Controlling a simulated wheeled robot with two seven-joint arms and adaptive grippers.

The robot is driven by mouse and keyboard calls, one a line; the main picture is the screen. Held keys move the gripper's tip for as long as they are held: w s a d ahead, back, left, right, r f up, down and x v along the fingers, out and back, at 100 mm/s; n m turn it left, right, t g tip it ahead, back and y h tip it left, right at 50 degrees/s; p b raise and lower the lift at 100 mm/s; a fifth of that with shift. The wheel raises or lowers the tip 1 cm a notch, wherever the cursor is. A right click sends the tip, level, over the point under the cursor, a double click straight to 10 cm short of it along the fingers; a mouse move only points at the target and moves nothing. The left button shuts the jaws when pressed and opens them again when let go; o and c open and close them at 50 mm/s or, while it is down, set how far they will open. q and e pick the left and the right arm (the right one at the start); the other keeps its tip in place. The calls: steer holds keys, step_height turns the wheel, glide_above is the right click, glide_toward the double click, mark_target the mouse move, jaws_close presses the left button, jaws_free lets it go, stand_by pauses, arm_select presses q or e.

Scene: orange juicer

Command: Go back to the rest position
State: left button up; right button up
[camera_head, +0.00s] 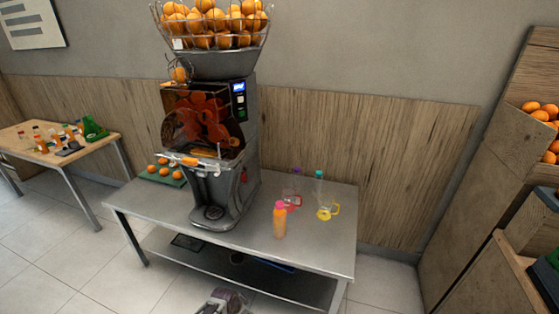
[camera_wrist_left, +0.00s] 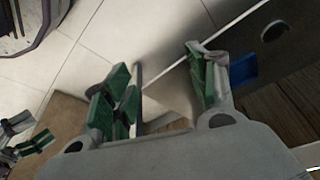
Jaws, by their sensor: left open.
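My left gripper (camera_wrist_left: 160,82) is open in the left wrist view, its two green-padded fingers spread apart with nothing between them. Pale floor and a dark edge show beyond the fingers. What looks like my right gripper (camera_wrist_left: 25,138), also green-padded, shows small at the lower left of that view; its opening is unclear. In the head view only a grey piece of my own body shows at the bottom edge. The orange juicer (camera_head: 215,150) stands on the metal table (camera_head: 325,240), its top basket full of oranges. An orange juice bottle with a pink cap (camera_head: 279,222) stands upright on the table.
A green tray of oranges (camera_head: 160,175) lies left of the juicer. A wooden table (camera_head: 65,157) holds bottles at left. Wooden shelving (camera_head: 470,190) stands at right. Floor shows in front.

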arm_select(q)
steer(key=s+a+f+n+p, duration=0.2)
steer(key=s+a+f, duration=0.2)
steer(key=s, duration=1.1)
steer(key=s+a+f+n+g+y+p, duration=0.1)
steer(key=s+a+f, duration=0.3)
steer(key=s, duration=1.1)
steer(key=s+a+f+n+y+p, duration=0.1)
steer(key=s+a+f+n+p, duration=0.2)
steer(key=s, duration=1.2)
step_height(320, 180, down, 2)
steer(key=shift+s+a+f+g+p, duration=0.15)
steer(key=shift+a+f+g+p, duration=0.25)
steer(key=shift+a, duration=0.3)
arm_select(e)
steer(key=s+d+f+m+g+h, duration=0.1)
steer(key=s+d+f+g, duration=0.1)
steer(key=s, duration=1.1)
steer(key=s+d+f+m+g+h, duration=0.1)
steer(key=s+f+g, duration=0.3)
steer(key=s, duration=1)
steer(key=shift+s+d+f+g+h, duration=0.2)
steer(key=shift+d+f+g+h, duration=0.15)
steer(key=shift+d+g, duration=0.25)
steer(key=shift+d+f, duration=0.1)
